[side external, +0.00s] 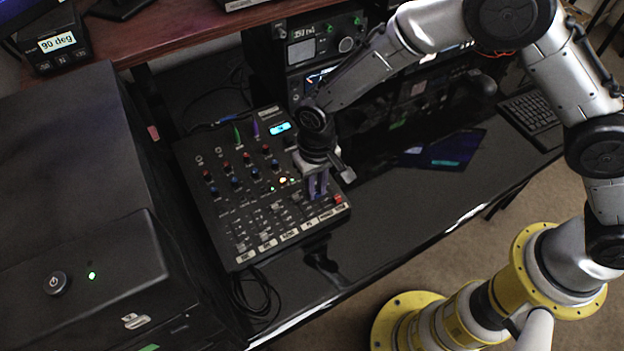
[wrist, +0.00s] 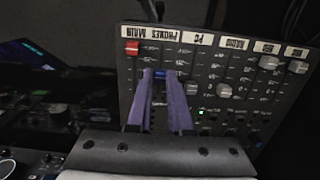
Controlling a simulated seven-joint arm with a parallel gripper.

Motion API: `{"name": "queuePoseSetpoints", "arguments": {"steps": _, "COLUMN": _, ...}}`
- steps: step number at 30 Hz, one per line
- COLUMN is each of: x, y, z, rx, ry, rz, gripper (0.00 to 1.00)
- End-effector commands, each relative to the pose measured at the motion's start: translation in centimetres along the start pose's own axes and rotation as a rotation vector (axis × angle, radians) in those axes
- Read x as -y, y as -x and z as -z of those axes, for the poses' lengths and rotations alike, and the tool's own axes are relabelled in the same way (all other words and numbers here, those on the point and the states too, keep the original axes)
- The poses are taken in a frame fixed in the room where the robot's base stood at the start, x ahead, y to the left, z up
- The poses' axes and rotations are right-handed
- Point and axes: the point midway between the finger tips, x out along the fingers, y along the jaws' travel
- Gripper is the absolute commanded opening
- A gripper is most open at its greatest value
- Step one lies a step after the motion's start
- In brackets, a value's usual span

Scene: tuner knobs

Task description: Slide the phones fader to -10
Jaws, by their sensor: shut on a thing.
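The black mixer (side external: 215,222) lies on the desk, its row of faders along the front edge. In the wrist view the mixer (wrist: 232,70) appears upside down, with the PHONES label (wrist: 165,34) next to MAIN. My gripper (side external: 317,192) reaches down onto the right part of the fader row. In the wrist view my gripper's purple fingers (wrist: 161,76) are in the PHONES column, close together and shut on the phones fader. The fader's cap is mostly hidden between them, and I cannot read its scale value.
The red main fader (wrist: 132,47) is right beside the fingers, near its label end. The PC fader (wrist: 190,89) and radio fader (wrist: 225,90) stand on the other side. Small knobs (side external: 236,182) cover the mixer's middle. The desk right of the mixer is mostly clear.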

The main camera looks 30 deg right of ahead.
Motion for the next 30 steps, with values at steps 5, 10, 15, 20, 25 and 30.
{"name": "queuePoseSetpoints", "arguments": {"steps": 5, "x": 0.0, "y": 0.1, "z": -0.1, "rx": -0.001, "ry": 0.0, "rz": 0.0, "gripper": 0.0}}
{"name": "queuePoseSetpoints", "arguments": {"steps": 10, "x": 0.0, "y": 0.1, "z": -0.1, "rx": -0.001, "ry": 0.0, "rz": 0.0, "gripper": 0.33}}
{"name": "queuePoseSetpoints", "arguments": {"steps": 15, "x": 0.0, "y": 0.1, "z": -0.1, "rx": -0.001, "ry": 0.0, "rz": 0.0, "gripper": 0.49}}
{"name": "queuePoseSetpoints", "arguments": {"steps": 20, "x": 0.0, "y": 0.0, "z": -0.1, "rx": 0.0, "ry": 0.0, "rz": 0.0, "gripper": 0.49}}
{"name": "queuePoseSetpoints", "arguments": {"steps": 25, "x": 0.1, "y": 0.8, "z": -0.1, "rx": -0.002, "ry": 0.0, "rz": 0.002, "gripper": 0.49}}
{"name": "queuePoseSetpoints", "arguments": {"steps": 30, "x": 0.1, "y": 3.6, "z": 0.0, "rx": -0.005, "ry": 0.0, "rz": 0.004, "gripper": 0.49}}
